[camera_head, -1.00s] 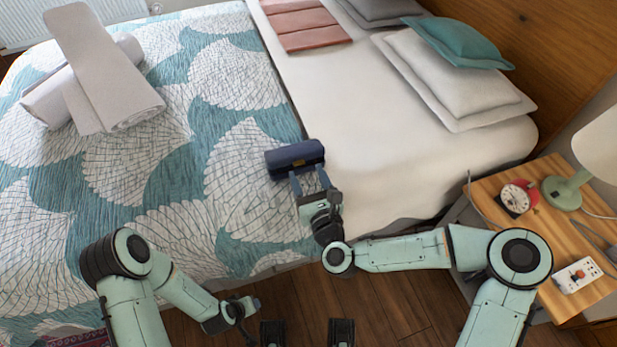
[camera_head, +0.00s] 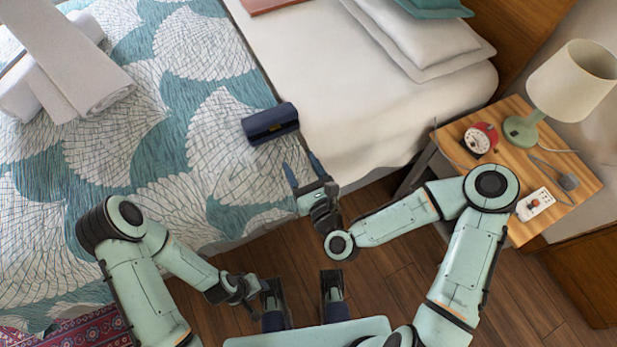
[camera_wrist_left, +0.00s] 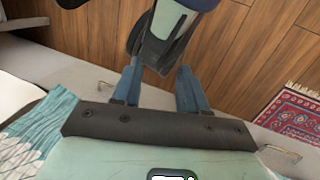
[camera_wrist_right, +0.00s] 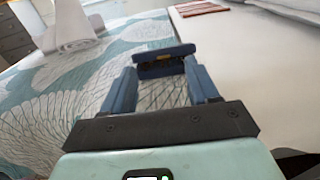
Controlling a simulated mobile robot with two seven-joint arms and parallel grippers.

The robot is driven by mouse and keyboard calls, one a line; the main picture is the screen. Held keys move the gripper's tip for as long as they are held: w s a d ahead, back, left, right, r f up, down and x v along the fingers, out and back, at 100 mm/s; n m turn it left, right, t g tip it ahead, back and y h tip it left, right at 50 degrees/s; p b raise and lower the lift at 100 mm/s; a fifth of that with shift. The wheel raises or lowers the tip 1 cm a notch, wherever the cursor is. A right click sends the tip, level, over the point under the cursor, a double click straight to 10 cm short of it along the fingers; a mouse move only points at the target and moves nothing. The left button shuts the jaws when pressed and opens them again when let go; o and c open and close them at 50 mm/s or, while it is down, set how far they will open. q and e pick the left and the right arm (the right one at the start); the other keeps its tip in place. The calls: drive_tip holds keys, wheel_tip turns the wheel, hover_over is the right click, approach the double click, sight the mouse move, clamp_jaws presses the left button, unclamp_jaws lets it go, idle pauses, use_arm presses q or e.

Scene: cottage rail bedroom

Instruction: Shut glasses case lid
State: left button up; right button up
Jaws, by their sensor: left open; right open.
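The dark blue glasses case (camera_head: 270,124) lies on the patterned bedspread near the white sheet. My left gripper (camera_head: 255,287) is low beside the bed, away from the case. Its open, empty fingers show in the left wrist view (camera_wrist_left: 158,75).
Rolled white towels (camera_head: 75,75) lie on the bed at the left. Pillows (camera_head: 420,40) are at the upper right. The bedspread around the case is clear.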

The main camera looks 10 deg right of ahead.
use_arm(q)
wheel_tip(320, 180, up, 9)
drive_tip(key=s+d+g+p, duration=0.1)
drive_tip(key=s+p, duration=0.1)
drive_tip(key=p, duration=0.6)
drive_tip(key=shift+s+h+p, duration=0.2)
drive_tip(key=shift+h+p, duration=0.1)
use_arm(e)
drive_tip(key=v, duration=0.4)
drive_tip(key=shift+s+a+f, duration=0.2)
drive_tip(key=shift+s, duration=0.15)
use_arm(q)
drive_tip(key=shift+r, duration=0.1)
